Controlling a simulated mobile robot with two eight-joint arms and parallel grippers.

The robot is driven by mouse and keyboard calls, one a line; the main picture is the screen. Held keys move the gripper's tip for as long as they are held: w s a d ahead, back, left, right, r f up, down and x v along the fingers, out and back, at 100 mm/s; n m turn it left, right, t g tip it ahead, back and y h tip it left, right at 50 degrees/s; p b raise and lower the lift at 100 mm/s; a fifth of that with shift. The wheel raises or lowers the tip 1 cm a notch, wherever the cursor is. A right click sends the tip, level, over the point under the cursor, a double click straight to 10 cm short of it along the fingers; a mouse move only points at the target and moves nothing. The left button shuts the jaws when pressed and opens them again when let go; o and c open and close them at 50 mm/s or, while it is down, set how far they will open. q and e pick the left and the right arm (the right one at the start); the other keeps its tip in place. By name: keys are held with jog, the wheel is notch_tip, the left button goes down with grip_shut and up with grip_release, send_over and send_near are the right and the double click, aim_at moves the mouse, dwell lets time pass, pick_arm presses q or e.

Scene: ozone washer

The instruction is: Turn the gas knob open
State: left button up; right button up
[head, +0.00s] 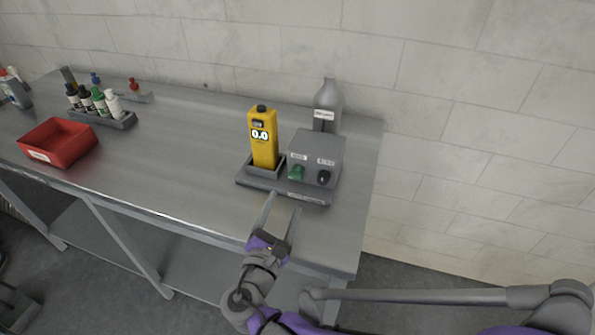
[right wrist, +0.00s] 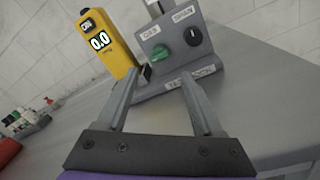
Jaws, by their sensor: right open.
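The green gas knob (head: 296,172) is on the lower left front of a grey box (head: 318,151) at the right end of the bench. In the right wrist view the green knob (right wrist: 161,52) sits under a label reading GAS. A black knob (head: 323,178) is to its right. My right gripper (head: 284,203) is open and empty, in front of the box and short of the green knob. In the right wrist view its two fingers (right wrist: 160,76) point at the box, with the green knob beyond and between the tips. My left gripper is not in view.
A red bin (head: 58,155) and a bottle rack (head: 118,121) are far left. The bench middle is clear.

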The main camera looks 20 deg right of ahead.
aim_at(295, 178)
jog(key=x, duration=0.9)
jog(key=shift+w+d, duration=0.2)
jog(key=shift+w, duration=0.15)
grip_shut()
